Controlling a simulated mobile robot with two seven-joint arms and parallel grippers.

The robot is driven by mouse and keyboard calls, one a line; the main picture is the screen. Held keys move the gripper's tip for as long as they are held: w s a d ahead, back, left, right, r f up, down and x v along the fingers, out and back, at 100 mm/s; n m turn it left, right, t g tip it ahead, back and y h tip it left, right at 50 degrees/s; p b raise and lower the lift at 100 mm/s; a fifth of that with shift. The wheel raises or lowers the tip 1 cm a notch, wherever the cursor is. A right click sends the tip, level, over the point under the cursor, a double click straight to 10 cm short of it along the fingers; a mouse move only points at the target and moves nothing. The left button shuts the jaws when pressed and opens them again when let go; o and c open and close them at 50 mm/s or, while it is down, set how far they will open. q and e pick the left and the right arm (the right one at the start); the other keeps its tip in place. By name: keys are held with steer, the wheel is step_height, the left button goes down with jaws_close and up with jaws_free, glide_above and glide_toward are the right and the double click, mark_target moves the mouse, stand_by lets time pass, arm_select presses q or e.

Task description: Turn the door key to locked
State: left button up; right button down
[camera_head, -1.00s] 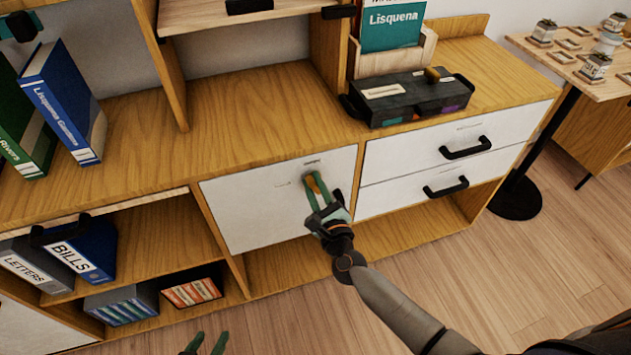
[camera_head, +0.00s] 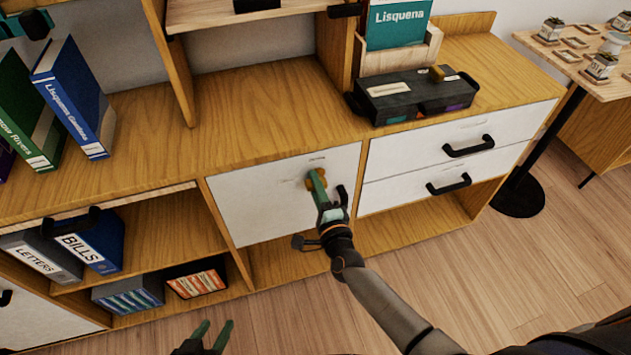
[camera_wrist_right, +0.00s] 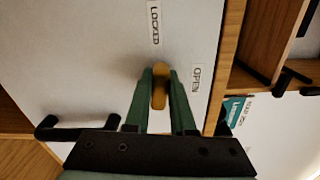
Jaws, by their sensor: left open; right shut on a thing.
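The brass door key (camera_head: 309,183) sits in the white cabinet door (camera_head: 262,212). My right gripper (camera_head: 318,184) is shut on the key, with one green finger on each side of its bow. The right wrist view shows the key (camera_wrist_right: 159,92) between the fingers (camera_wrist_right: 159,96). There, its bow points along the picture's vertical, about in line with the LOCKED label (camera_wrist_right: 154,22). The OPEN label (camera_wrist_right: 196,79) is off to the side. The key's shaft is hidden. My left gripper (camera_head: 211,334) is open and empty at the bottom edge, away from the cabinet.
The door's black handle (camera_head: 342,196) is just right of the key, close to my right gripper. Two drawers (camera_head: 446,163) lie further right. A black box (camera_head: 415,96) stands on the cabinet top. Open shelves with binders (camera_head: 92,243) are on the left.

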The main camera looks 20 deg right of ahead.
steer(key=shift+f+n, duration=0.1)
steer(key=shift+n, duration=0.6)
steer(key=c, duration=0.8)
jaws_free()
steer(key=shift+o, duration=0.2)
steer(key=shift+s+p, duration=0.3)
steer(key=s+p, duration=0.3)
steer(key=s, duration=0.9)
steer(key=shift+d, duration=0.2)
